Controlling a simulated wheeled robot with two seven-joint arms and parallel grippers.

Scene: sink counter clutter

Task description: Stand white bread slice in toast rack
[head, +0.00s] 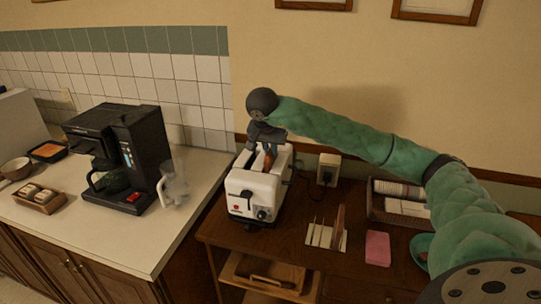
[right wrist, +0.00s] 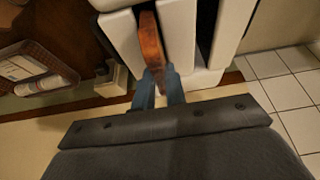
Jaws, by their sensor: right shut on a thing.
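The white toaster (head: 253,191) stands on the brown wooden table; its top and slots also show in the right wrist view (right wrist: 181,33). My right gripper (head: 264,146) is above the toaster, fingers pointing down. In the right wrist view its blue fingertips (right wrist: 159,78) are shut on a bread slice (right wrist: 151,45), seen edge-on with a brown crust, at one toaster slot. The slice (head: 269,156) shows small in the head view; its lower part is hidden. The toast rack (head: 322,240) has a pale base and thin upright dividers. A brown slice (head: 339,222) stands at its right end.
A pink block (head: 377,248) lies right of the rack. A basket (head: 379,206) with white packets stands behind it, near a teal dish (head: 421,247). A coffee maker (head: 119,160) and clear jug (head: 173,184) stand on the left counter. My right arm spans above the table.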

